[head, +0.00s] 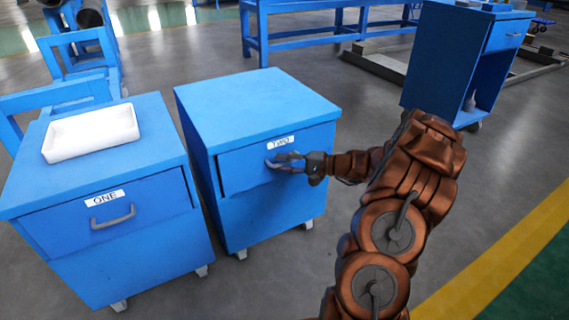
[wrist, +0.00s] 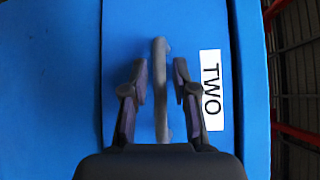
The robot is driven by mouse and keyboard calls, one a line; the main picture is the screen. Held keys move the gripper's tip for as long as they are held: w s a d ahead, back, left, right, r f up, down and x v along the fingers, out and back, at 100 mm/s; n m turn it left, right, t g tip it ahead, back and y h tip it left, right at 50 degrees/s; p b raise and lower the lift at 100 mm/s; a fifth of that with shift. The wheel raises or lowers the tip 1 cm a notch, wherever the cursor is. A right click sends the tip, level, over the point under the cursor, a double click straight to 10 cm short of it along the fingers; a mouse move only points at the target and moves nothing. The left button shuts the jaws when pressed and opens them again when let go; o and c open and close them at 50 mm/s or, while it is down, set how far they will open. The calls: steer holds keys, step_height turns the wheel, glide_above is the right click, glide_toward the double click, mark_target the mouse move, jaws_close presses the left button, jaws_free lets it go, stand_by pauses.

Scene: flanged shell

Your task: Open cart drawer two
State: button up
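The blue cart marked TWO (head: 262,105) stands in the middle of the head view. Its drawer front (head: 240,170) looks closed, with a white TWO label above a grey bar handle. My gripper (head: 281,162) is at this handle in the head view, reaching in from the right. In the wrist view the handle (wrist: 160,90) lies between the two fingers of my gripper (wrist: 159,80). A gap shows on each side of the handle, so the fingers are open around it. The TWO label (wrist: 211,90) is just right of the fingers.
The blue cart marked ONE (head: 150,215) stands to the left with its drawer closed and a white tray (head: 90,132) on top. Another blue cart (head: 465,60) stands at the back right. Grey floor is clear in front of cart two.

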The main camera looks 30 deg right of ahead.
jaws_close()
stand_by(0.4)
steer(key=s+a+p, duration=0.1)
steer(key=s+a, duration=0.1)
steer(key=s, duration=2.3)
steer(key=shift+s, duration=0.3)
steer(key=shift+o, duration=1.4)
jaws_free()
steer(key=shift+s, duration=0.1)
steer(key=v, duration=1.1)
steer(key=shift+s+d, duration=0.2)
steer(key=shift+s, duration=0.15)
